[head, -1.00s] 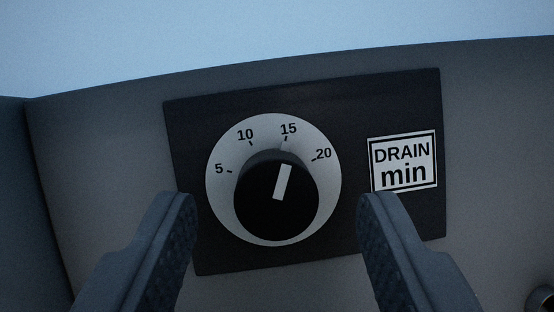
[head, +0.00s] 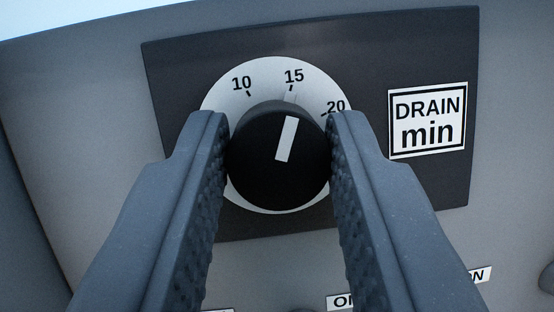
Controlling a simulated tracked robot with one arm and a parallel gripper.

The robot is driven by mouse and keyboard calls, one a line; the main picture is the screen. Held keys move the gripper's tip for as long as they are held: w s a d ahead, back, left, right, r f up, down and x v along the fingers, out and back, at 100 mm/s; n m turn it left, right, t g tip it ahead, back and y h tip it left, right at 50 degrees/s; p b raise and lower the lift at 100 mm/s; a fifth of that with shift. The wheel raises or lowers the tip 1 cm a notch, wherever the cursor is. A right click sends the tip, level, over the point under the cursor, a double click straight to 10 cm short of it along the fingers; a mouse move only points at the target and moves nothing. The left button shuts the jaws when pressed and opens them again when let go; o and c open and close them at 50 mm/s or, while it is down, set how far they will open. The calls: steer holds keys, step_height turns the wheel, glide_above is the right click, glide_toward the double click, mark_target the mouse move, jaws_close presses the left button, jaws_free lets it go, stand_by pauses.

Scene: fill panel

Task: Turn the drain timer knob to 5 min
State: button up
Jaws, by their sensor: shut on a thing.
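The drain timer knob (head: 262,168) is a black round knob with a white pointer bar. It sits on a silver dial (head: 265,72) in the middle of the head view. The pointer leans slightly right of upright, toward the 15 mark. The marks 10, 15 and 20 show; the 5 is hidden behind the left finger. My gripper (head: 278,140) is shut on the knob, one finger against each side. A white label (head: 428,120) reading "DRAIN min" is on the right.
The dial is mounted on a dark square plate (head: 370,50) on a grey panel (head: 70,110). Partly hidden small white labels (head: 480,274) show below the plate at the lower right. A dark rounded part stands at the lower right edge.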

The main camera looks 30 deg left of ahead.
steer(key=shift+d+n, duration=0.1)
steer(key=shift+n, duration=0.4)
steer(key=n+y, duration=0.1)
steer(key=n, duration=0.1)
steer(key=n+g+y, duration=0.1)
steer(key=n+y, duration=0.1)
steer(key=n, duration=0.1)
steer(key=shift+w+d+r+n+g, duration=0.1)
steer(key=shift+w+d+n+g, duration=0.05)
steer(key=shift+n+g, duration=0.15)
steer(key=n+g+y, duration=0.1)
steer(key=n, duration=0.3)
steer(key=n+g+y+b, duration=0.1)
steer(key=n+g, duration=0.1)
steer(key=n, duration=0.1)
steer(key=shift+w+d+n, duration=0.1)
steer(key=shift+n, duration=0.3)
steer(key=n+g+y, duration=0.1)
steer(key=n, duration=0.2)
steer(key=shift+r+g, duration=0.15)
steer(key=shift+g, duration=0.25)
steer(key=n+g+p, duration=0.1)
steer(key=n+g, duration=0.1)
steer(key=n, duration=0.2)
steer(key=shift+r+n, duration=0.1)
steer(key=shift+n, duration=0.3)
steer(key=shift+n+h+p, duration=0.3)
steer(key=shift+n+p, duration=0.15)
steer(key=shift+n, duration=0.35)
steer(key=shift+g, duration=0.3)
